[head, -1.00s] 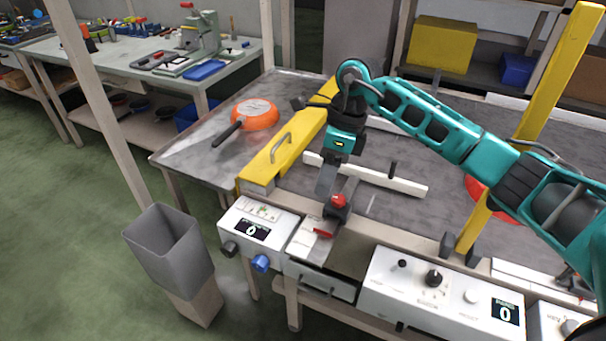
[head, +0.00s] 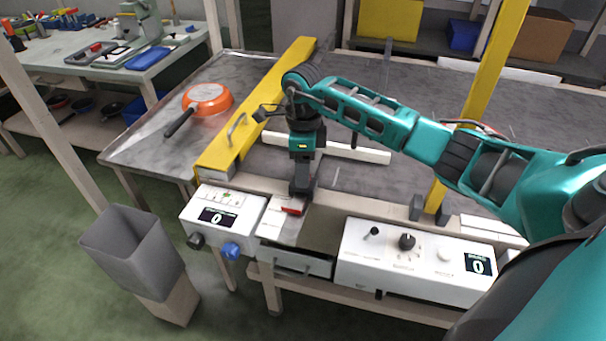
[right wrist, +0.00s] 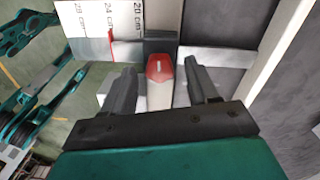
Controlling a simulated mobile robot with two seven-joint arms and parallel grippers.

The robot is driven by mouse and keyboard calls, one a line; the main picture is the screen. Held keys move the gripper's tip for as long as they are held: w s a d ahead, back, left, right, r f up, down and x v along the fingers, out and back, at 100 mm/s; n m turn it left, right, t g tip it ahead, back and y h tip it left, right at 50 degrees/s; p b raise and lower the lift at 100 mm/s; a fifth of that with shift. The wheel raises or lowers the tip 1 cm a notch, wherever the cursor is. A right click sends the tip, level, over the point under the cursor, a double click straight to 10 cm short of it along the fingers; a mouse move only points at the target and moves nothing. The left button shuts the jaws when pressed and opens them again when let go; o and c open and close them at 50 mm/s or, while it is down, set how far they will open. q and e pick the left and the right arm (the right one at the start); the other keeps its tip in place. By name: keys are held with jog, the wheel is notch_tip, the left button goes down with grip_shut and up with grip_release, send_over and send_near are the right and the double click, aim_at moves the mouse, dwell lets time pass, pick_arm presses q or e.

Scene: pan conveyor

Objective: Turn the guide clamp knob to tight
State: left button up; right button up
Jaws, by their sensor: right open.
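The guide clamp knob (right wrist: 160,69) is red with a short white mark, seen in the right wrist view on a dark block. My right gripper (right wrist: 158,72) is open, one finger on each side of the knob, with visible gaps between. In the head view my right gripper (head: 300,192) points down at the clamp and hides the knob. In the right wrist view the pointer (right wrist: 110,40) stands near the 24 cm mark of the white scale (right wrist: 92,20). My left gripper is not in view.
A white guide bar (head: 350,149) and a yellow rail (head: 262,105) lie behind the clamp. An orange pan (head: 208,98) rests on the table at left. Control boxes (head: 222,222) (head: 412,250) stand on both sides of the clamp. A grey bin (head: 132,245) stands at front left.

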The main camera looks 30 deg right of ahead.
jog(key=shift+f, duration=0.4)
jog(key=c, duration=1)
